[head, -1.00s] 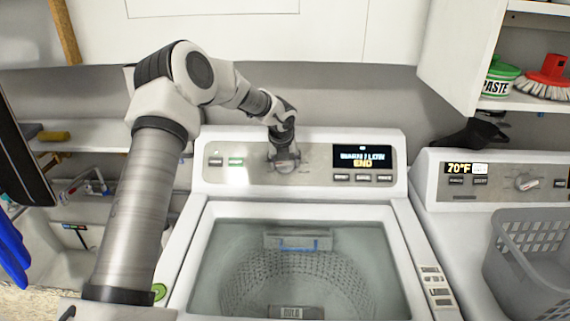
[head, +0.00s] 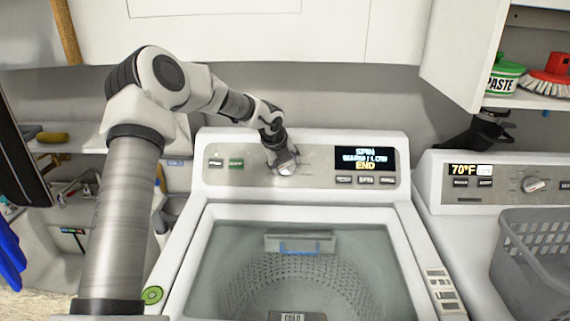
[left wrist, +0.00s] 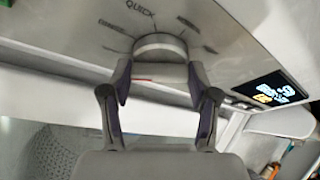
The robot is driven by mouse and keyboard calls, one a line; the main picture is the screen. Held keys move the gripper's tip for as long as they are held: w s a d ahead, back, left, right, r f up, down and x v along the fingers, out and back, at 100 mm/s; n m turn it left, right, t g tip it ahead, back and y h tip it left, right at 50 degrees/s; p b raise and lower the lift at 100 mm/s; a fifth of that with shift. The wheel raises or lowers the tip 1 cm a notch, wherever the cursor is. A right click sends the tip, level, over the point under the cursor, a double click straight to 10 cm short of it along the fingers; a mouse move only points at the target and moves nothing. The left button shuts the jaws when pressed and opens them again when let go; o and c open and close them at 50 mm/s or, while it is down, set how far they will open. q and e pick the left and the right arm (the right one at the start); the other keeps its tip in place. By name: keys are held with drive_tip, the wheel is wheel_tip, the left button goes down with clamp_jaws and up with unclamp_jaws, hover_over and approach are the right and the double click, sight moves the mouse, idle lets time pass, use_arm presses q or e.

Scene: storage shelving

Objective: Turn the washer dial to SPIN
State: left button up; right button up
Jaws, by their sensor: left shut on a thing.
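The washer (head: 388,222) stands in the middle with its lid open. Its round dial (head: 287,169) is on the control panel, and it also shows in the left wrist view (left wrist: 158,46) with labels around it, one reading QUICK. My left gripper (head: 283,160) is at the dial, and in the left wrist view (left wrist: 160,80) its fingers are shut on the dial's grip. The pointer's exact setting is hard to read. The display (head: 358,159) shows SPIN, WARM / LOW and END. My right gripper is not in view.
Buttons (head: 367,180) sit below the display. A second machine (head: 440,185) with its own dial (head: 537,184) and a grey basket (head: 535,245) stands at the right. A shelf above holds a green-lidded tub (head: 505,76) and a red brush (head: 551,75).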

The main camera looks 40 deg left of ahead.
use_arm(q)
drive_tip(key=o, duration=1.2)
drive_tip(key=shift+c, duration=0.2)
drive_tip(key=v, duration=1.2)
drive_tip(key=shift+f, duration=0.1)
